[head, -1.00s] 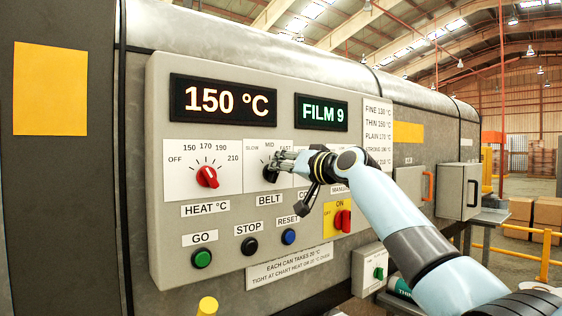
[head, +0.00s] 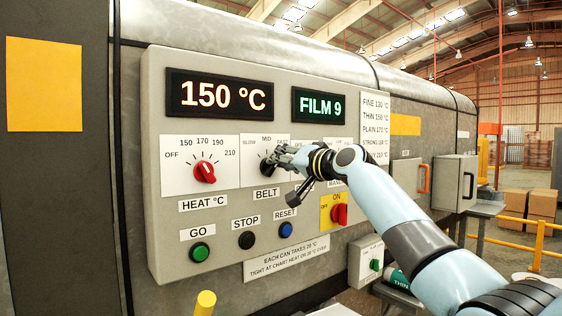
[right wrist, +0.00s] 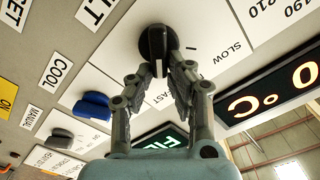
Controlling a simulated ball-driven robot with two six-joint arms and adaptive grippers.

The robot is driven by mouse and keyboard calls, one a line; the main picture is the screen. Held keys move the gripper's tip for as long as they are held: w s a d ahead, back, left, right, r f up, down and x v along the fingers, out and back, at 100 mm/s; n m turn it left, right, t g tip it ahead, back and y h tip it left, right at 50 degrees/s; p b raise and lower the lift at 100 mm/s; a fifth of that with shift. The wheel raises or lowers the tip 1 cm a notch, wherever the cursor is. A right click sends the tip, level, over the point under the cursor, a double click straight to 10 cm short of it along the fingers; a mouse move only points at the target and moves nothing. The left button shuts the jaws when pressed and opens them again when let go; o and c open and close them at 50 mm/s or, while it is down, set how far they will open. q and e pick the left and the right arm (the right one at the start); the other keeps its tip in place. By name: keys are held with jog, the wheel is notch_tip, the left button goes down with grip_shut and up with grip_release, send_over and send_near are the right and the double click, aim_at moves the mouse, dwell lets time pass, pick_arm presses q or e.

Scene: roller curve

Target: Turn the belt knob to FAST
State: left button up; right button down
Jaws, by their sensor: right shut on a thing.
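The black belt knob (head: 266,168) sits on its white plate above the BELT label, with SLOW, MID and a partly covered FAST marked around it. It also shows in the right wrist view (right wrist: 154,42), with the SLOW lettering to its right and the FAST lettering below it, partly hidden by a finger. My right gripper (head: 276,160) is shut on the knob, its two fingertips (right wrist: 165,62) at the knob's near end. The fingers hide part of the knob, and I cannot tell exactly which mark it points to. My left gripper is not in view.
The red heat knob (head: 204,172) is to the left. Green (head: 199,252), black (head: 247,240) and blue (head: 286,230) buttons lie below. A red switch (head: 340,214) on a yellow plate is just under my right arm. A blue knob (right wrist: 92,105) shows near the fingers.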

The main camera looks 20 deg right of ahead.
jog(key=c, duration=1.3)
grip_release()
jog(key=shift+d, duration=0.1)
jog(key=v, duration=1.2)
jog(key=shift+f, duration=0.1)
